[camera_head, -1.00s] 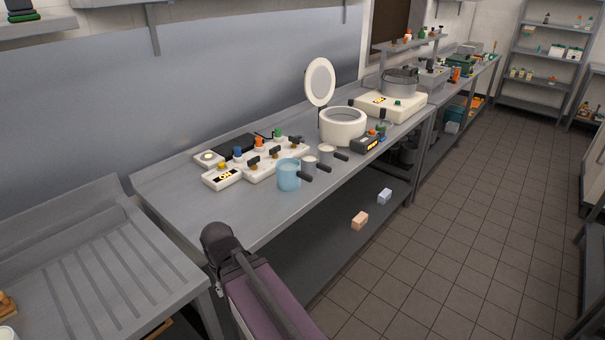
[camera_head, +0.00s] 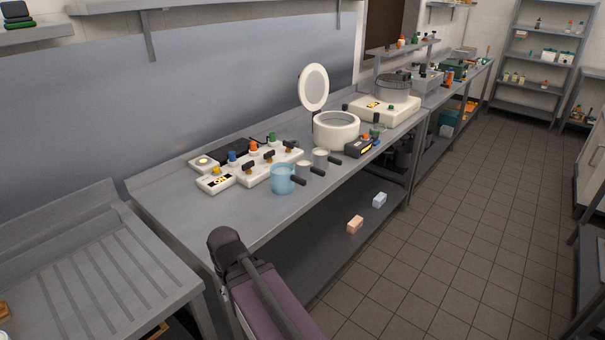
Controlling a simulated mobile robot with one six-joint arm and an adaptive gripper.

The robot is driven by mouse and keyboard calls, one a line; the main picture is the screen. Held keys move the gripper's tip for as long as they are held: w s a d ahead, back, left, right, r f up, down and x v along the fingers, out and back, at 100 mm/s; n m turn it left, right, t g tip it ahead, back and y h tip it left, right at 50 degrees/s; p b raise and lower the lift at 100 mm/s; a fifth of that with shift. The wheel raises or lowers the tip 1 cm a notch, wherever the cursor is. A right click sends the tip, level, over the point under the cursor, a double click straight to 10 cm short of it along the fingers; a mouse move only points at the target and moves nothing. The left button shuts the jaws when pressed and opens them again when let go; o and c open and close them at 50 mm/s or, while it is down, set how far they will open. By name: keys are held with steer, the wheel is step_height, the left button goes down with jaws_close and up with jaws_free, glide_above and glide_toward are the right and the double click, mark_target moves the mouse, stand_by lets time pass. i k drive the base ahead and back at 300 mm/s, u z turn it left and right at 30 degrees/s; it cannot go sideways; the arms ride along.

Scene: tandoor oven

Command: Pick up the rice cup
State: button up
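No object is labelled as the rice cup. Three handled cups stand in a row on the steel counter (camera_head: 196,207), each with a dark handle pointing right. The nearest is a larger translucent blue cup (camera_head: 282,180). Behind it are a small grey cup (camera_head: 303,170) and another grey cup (camera_head: 320,158). I cannot tell which of them is the rice cup. My arm shows at the bottom, in front of the counter edge and well apart from the cups. My gripper's fingers are not in view.
A white round pot (camera_head: 337,131) with its lid raised stands behind the cups. A white panel with several knobs (camera_head: 262,168) lies left of them. A black box (camera_head: 359,147) sits to the right. The counter's near left part is bare. Tiled floor (camera_head: 450,230) is open at right.

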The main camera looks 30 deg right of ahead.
mark_target(304, 169)
steer(key=z, duration=0.05)
steer(key=i, duration=0.95)
